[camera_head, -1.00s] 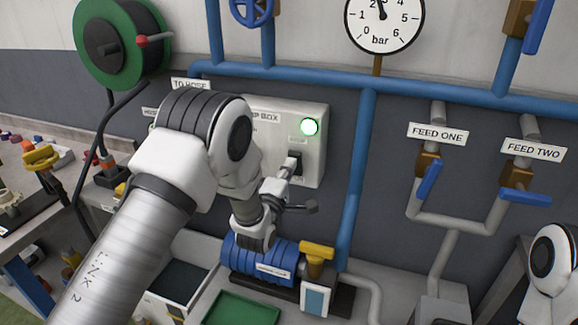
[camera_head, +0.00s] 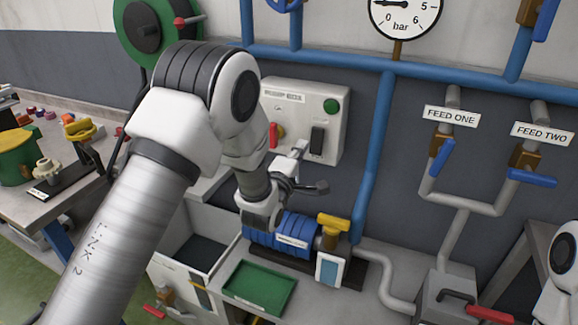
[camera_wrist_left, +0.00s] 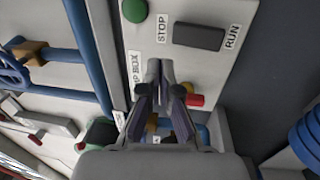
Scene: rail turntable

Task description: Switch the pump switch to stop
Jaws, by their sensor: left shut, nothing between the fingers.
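The black pump switch (camera_head: 317,139) is on the front of the light pump box (camera_head: 300,92), below a round green lamp (camera_head: 331,105) that is unlit. In the left wrist view the switch (camera_wrist_left: 199,37) sits between the labels STOP and RUN. I cannot tell clearly which end is pressed in. My left gripper (camera_head: 301,147) is shut and empty, just left of and below the switch in the head view. In the wrist view its fingertips (camera_wrist_left: 159,68) are apart from the switch. My right gripper is out of view.
A red handle (camera_head: 274,135) is on the box's left side. A blue pump (camera_head: 284,231) with a yellow valve handle (camera_head: 333,223) stands below. Blue pipes (camera_head: 375,160) run right of the box. A green tray (camera_head: 259,289) lies in front. The gauge (camera_head: 405,14) needle points left.

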